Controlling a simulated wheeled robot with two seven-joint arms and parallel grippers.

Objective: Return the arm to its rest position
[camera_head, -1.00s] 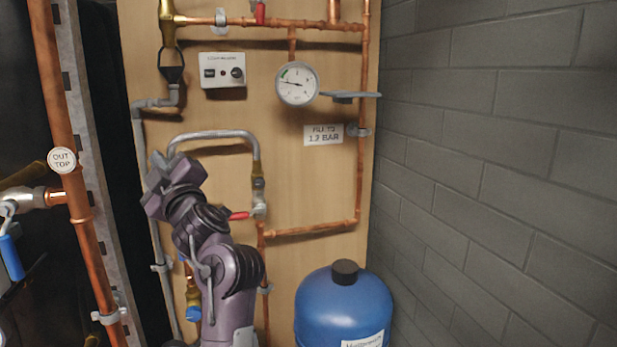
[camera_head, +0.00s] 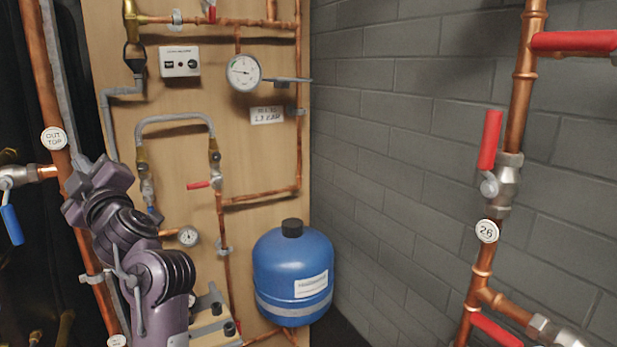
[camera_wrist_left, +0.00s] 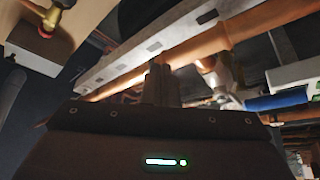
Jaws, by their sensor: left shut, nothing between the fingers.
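My left arm comes up from the bottom in the head view, and its gripper (camera_head: 84,180) is shut and empty. It overlaps the copper pipe with the "OUT TOP" tag (camera_head: 54,139) in the picture; I cannot tell the gap. In the left wrist view the dark gripper body fills the bottom, with the shut fingers (camera_wrist_left: 160,82) in front of a copper pipe (camera_wrist_left: 200,47) and a grey slotted rail (camera_wrist_left: 120,60). My right gripper is not in view.
A wooden board carries a gauge (camera_head: 244,73), a control box (camera_head: 180,62) and a red-handled valve (camera_head: 216,180). A blue tank (camera_head: 292,270) stands below right. A blue-handled valve (camera_head: 11,225) is at the left, a red-handled valve (camera_head: 490,140) on the right pipe.

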